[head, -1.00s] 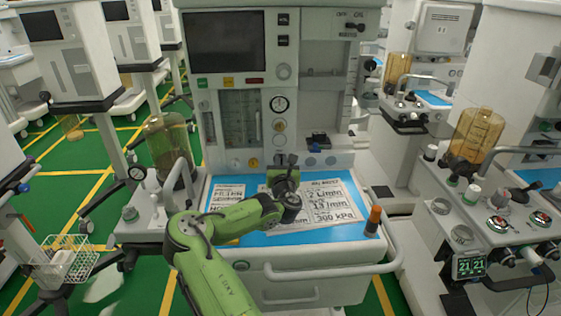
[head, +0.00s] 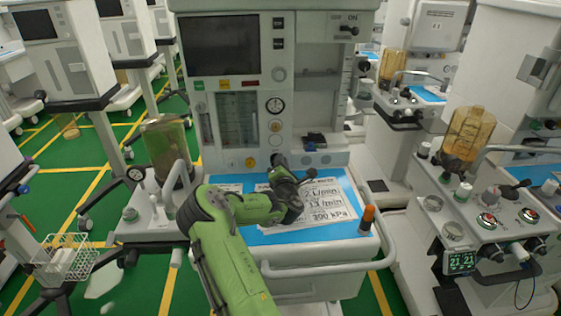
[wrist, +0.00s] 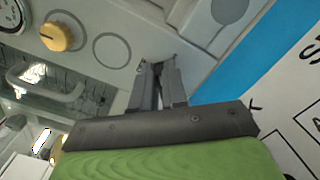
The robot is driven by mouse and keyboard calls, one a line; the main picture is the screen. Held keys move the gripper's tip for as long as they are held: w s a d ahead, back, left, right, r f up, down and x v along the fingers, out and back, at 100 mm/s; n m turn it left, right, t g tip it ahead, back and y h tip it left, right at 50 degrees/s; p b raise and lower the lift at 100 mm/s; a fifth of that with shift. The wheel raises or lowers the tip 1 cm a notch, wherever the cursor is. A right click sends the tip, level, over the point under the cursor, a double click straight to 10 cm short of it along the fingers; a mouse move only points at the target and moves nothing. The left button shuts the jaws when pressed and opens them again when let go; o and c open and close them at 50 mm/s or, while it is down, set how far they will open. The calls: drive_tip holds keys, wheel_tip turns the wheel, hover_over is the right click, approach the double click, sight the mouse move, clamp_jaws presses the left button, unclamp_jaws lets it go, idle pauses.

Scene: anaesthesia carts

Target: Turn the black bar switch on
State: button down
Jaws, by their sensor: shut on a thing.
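The black bar switch (head: 349,30) is at the upper right of the front machine, under the OFF and ON labels. Its bar looks roughly level. My gripper (head: 278,160) is well below and left of it, in front of the machine's lower panel and above the blue worktop. In the wrist view my gripper (wrist: 158,68) has its two grey fingers close together, pointing at the white panel. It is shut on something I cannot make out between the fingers. The switch does not show in the wrist view.
A printed sheet (head: 325,205) lies on the blue worktop, with an orange-topped bottle (head: 367,219) at its right corner. A dark screen (head: 220,46) is at the machine's upper left. A yellow knob (wrist: 57,37) is left of my fingers. Another cart stands close on the right.

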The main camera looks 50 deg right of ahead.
drive_tip(key=shift+f+m, duration=0.1)
drive_tip(key=shift+m, duration=0.7)
drive_tip(key=shift+s, duration=0.1)
drive_tip(key=c, duration=1.2)
unclamp_jaws()
drive_tip(key=shift+o, duration=0.2)
drive_tip(key=b+v, duration=0.4)
drive_tip(key=v, duration=1)
drive_tip(key=shift+s+a+f, duration=0.15)
drive_tip(key=shift+s+a, duration=0.05)
drive_tip(key=shift+s, duration=0.05)
drive_tip(key=shift+s+a, duration=0.3)
drive_tip(key=shift+a, duration=0.1)
